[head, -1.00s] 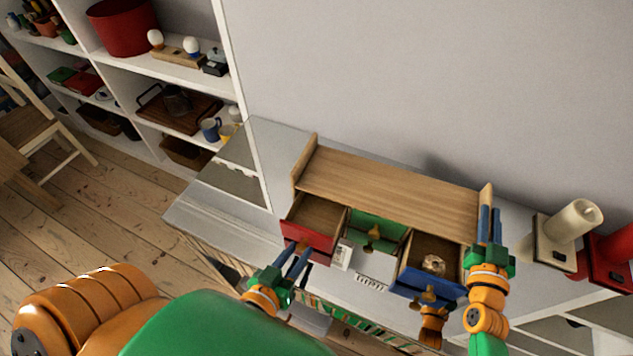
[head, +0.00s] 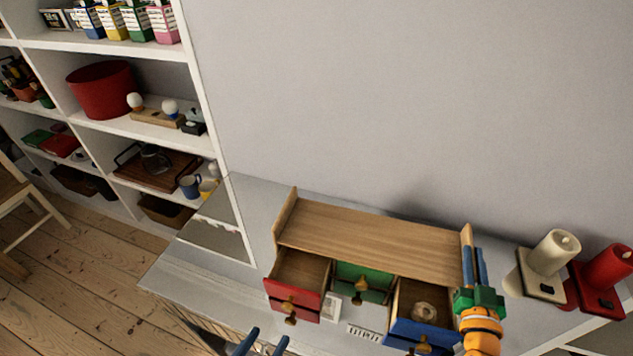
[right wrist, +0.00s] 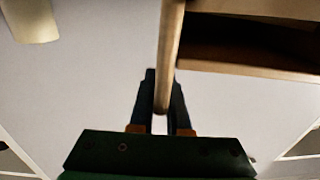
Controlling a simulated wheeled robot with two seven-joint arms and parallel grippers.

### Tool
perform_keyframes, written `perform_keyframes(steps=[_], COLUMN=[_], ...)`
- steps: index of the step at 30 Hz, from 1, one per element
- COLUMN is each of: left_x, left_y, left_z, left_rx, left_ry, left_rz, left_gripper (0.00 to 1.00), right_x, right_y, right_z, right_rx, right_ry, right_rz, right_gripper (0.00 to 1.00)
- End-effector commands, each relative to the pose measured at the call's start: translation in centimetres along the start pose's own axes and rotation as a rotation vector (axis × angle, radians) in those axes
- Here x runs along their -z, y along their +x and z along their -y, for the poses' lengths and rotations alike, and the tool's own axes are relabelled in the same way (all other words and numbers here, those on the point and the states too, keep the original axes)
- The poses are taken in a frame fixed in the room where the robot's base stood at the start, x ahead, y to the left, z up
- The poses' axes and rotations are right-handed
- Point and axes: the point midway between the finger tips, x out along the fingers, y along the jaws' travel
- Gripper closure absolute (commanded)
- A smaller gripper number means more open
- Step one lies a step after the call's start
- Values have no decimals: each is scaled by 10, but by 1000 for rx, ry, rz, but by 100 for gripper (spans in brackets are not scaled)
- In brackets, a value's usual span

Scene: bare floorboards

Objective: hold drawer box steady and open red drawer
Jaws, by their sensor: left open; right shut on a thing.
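The wooden drawer box (head: 370,238) stands on the grey cabinet top. Its red drawer (head: 292,299) on the left is pulled out and looks empty inside. The green drawer (head: 362,284) in the middle looks shut. The blue drawer (head: 421,330) on the right is pulled out and holds a small ring-shaped thing (head: 425,311). My right gripper (head: 473,268) is shut on the box's right side panel, which also shows between its fingers in the right wrist view (right wrist: 166,60). My left gripper (head: 262,342) is open and empty, below and apart from the red drawer's knob (head: 290,319).
A cream candle (head: 555,252) and a red candle (head: 607,268) stand on holders right of the box. A white shelf (head: 133,127) with household things is at the left. The cabinet top (head: 225,260) left of the box is clear.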

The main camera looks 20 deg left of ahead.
Motion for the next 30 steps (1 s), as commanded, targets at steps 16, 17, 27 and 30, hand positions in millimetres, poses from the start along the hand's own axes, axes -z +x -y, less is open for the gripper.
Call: perform_keyframes(steps=[16,17,27,30], left_x=[0,0,0,0], left_y=[0,0,0,0], left_z=[0,0,0,0], left_rx=[0,0,0,0], left_ry=[1,1,1,1], left_rz=[0,0,0,0], left_gripper=[36,36,36,36], right_x=[0,0,-3,-2], right_y=[0,0,-74,-97], right_z=[0,0,0,0], right_rx=[0,0,1,1], right_ry=[0,0,-1,0], right_rz=[1,1,8,6], right_gripper=[50,50,50,50])
